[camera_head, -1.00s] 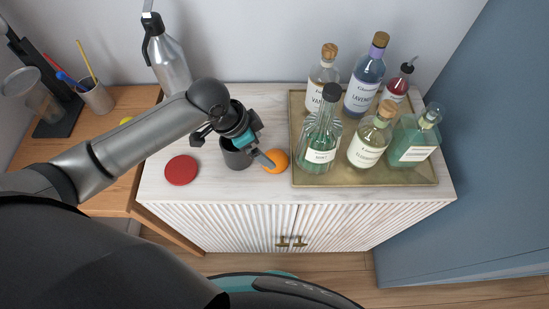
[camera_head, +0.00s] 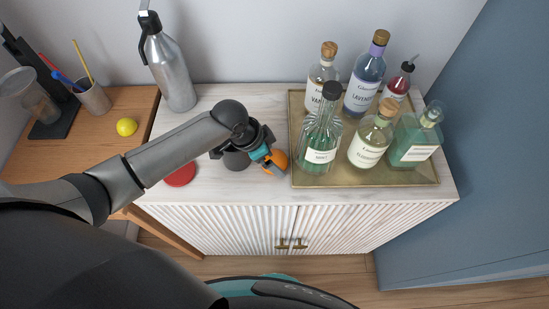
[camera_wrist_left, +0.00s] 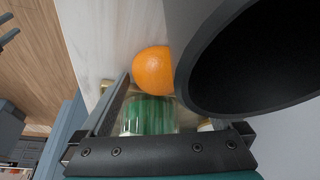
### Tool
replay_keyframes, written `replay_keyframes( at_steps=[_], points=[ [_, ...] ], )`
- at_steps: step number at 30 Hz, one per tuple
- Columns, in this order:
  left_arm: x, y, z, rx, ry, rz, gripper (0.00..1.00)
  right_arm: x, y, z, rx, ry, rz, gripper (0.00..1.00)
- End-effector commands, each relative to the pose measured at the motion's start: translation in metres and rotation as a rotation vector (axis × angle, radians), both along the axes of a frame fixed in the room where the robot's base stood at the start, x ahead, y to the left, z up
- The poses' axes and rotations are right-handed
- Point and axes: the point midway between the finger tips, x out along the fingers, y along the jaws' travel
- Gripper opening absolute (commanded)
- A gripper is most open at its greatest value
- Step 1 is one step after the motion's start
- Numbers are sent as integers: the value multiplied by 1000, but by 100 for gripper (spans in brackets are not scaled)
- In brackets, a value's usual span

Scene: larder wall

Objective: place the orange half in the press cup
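The orange (camera_head: 281,159) lies on the pale cabinet top, left of the brass tray; its cut face does not show. It also shows in the left wrist view (camera_wrist_left: 153,71), beyond my fingers. My left gripper (camera_head: 271,161) is low over the orange, close to it. In the left wrist view its fingers stand apart, one of them partly hidden, and I see no firm grip. A dark grey cup (camera_head: 236,161) stands just left of the orange, partly under my wrist. It looms large on the right of the wrist view (camera_wrist_left: 178,50). My right gripper does not show.
The brass tray (camera_head: 300,181) holds several bottles, close on the right. A red disc (camera_head: 180,176) lies left of the cup. A silver bottle (camera_head: 172,72) stands behind. A lemon (camera_head: 126,127) and a black stand with a clear cup (camera_head: 38,98) are on the wooden table.

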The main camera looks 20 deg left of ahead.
Motion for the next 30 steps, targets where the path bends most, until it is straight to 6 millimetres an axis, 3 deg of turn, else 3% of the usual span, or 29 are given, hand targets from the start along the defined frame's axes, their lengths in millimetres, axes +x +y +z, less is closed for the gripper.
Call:
replay_keyframes(
  at_steps=[2, 21, 30],
  points=[
    [0, 0, 0, 0, 0, 0, 90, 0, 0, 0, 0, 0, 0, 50],
    [0, 0, 0, 0, 0, 1, 18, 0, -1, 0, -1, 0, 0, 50],
    [0, 1, 8, 0, -1, 0, 18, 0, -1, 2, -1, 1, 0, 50]
  ],
)
